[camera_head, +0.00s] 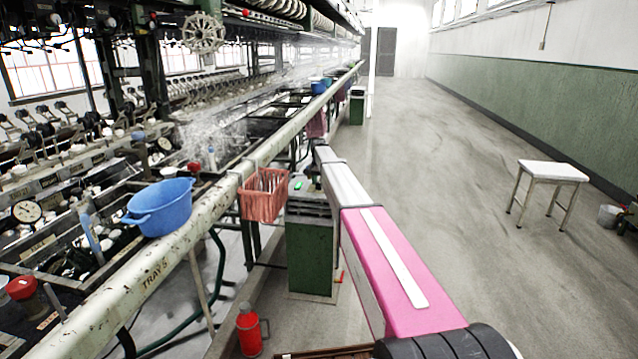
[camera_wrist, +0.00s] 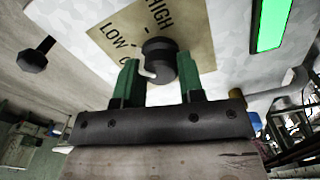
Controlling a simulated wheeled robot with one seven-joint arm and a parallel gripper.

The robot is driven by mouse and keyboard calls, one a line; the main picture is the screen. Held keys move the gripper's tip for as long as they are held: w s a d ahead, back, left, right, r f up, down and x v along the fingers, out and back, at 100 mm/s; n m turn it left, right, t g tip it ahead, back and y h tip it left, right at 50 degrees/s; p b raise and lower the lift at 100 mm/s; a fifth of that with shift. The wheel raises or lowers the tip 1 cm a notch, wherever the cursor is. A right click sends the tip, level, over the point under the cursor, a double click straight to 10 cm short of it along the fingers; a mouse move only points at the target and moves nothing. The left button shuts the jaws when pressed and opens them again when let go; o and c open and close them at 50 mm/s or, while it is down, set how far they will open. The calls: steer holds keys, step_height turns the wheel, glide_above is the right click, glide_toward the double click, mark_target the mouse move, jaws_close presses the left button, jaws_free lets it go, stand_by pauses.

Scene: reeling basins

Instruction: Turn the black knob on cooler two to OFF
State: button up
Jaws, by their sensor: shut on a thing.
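In the wrist view, a black knob (camera_wrist: 159,48) stands on a beige label plate (camera_wrist: 118,38) printed HIGH and LOW. A third word starting with O is mostly hidden behind a finger. My gripper (camera_wrist: 158,64) has its two green fingers on either side of the knob, shut on it. A pale curved mark shows at the knob's lower left; I cannot tell the knob's exact setting. In the head view, the cooler (camera_head: 310,250) is a green cabinet with a grey top, beside the tray rail. My arm reaches its top, and the knob and fingertips are hidden there. No cooler number is readable.
A lit green panel (camera_wrist: 272,24) and a black bolt-like stub (camera_wrist: 36,54) flank the label. A coral basket (camera_head: 263,196) hangs left of the cooler, and a blue basin (camera_head: 160,207) sits on the rail. A red flask (camera_head: 249,330) stands on the floor. The right aisle is open, with a white stool (camera_head: 552,172).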

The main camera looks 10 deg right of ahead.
mark_target(319, 182)
steer(key=n, duration=0.4)
steer(key=shift+n, duration=2.1)
steer(key=o, duration=0.9)
steer(key=shift+r, duration=0.1)
step_height(319, 182, up, 11)
steer(key=shift+f, duration=0.2)
